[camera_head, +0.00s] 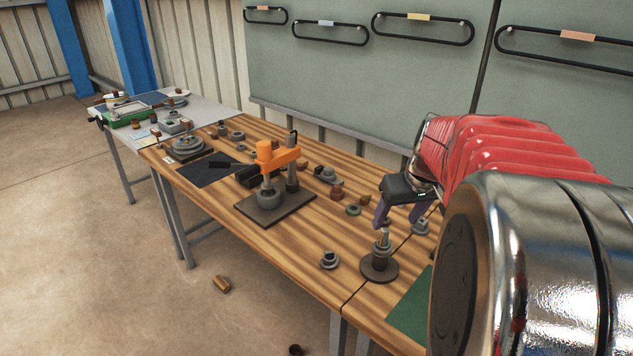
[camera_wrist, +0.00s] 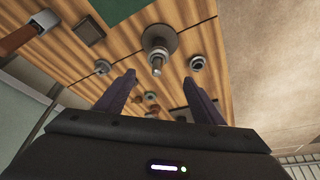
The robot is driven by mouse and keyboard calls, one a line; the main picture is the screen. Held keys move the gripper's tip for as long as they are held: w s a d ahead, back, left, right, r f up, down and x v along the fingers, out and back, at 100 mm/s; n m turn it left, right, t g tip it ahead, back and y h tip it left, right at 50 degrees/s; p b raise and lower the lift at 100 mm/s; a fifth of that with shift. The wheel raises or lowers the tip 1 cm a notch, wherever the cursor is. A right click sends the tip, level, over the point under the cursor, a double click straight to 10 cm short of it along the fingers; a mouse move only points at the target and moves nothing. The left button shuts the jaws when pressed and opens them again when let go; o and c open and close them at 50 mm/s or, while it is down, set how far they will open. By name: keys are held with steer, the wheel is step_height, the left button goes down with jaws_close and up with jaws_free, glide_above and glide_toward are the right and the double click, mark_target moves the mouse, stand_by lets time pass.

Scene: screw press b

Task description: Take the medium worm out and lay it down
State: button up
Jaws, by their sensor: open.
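A grey stepped shaft, perhaps the medium worm (camera_head: 384,238), stands upright in a dark holder with a round base (camera_head: 379,268) near the front edge of the wooden table. In the wrist view the shaft (camera_wrist: 157,62) points toward the camera, with its holder (camera_wrist: 165,38) behind it. Which size it is I cannot tell. My gripper (camera_head: 399,216) is open and empty, its purple fingers just above and around the level of the shaft's top. In the wrist view the shaft lies ahead of and between the fingertips (camera_wrist: 160,78), apart from both.
An orange screw press (camera_head: 276,157) stands mid-table on a dark plate. A grey flanged ring (camera_head: 329,260) lies left of the holder, and several small parts lie behind it. A green mat (camera_head: 408,309) is at the right.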

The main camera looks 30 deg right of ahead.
mark_target(386, 238)
steer(key=shift+d, duration=0.3)
steer(key=shift+f, duration=0.1)
steer(key=x, duration=1.3)
steer(key=shift+w+f, duration=0.15)
steer(key=shift+f, duration=0.15)
steer(key=shift+c, duration=0.3)
steer(key=shift+d, duration=0.1)
steer(key=c, duration=1.3)
steer(key=shift+w+r, duration=0.1)
steer(key=shift+r, duration=5.6)
